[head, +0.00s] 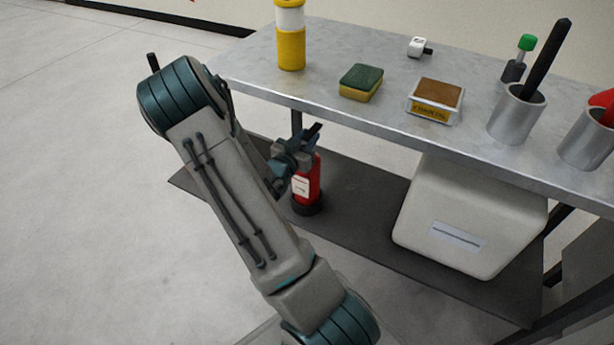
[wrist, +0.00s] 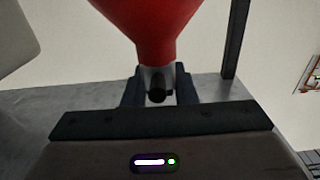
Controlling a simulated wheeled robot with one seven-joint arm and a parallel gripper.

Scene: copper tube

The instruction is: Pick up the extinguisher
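The red fire extinguisher (head: 308,180) stands upright on the dark lower shelf under the metal table, with a white label on its front. In the wrist view the extinguisher (wrist: 150,25) shows as a red body narrowing to a grey neck. My gripper (head: 297,150) is at its top, reaching in below the tabletop edge. In the wrist view my gripper (wrist: 158,88) has one dark finger on each side of the neck, with no clear gap, so it appears shut on it. The handle is mostly hidden by my gripper.
The tabletop (head: 330,80) overhangs the lower shelf (head: 365,215). A white container (head: 470,215) stands on the shelf to the right. On top are a yellow canister (head: 291,45), a sponge (head: 361,82), a box (head: 434,100) and metal cups (head: 516,115). The floor at left is clear.

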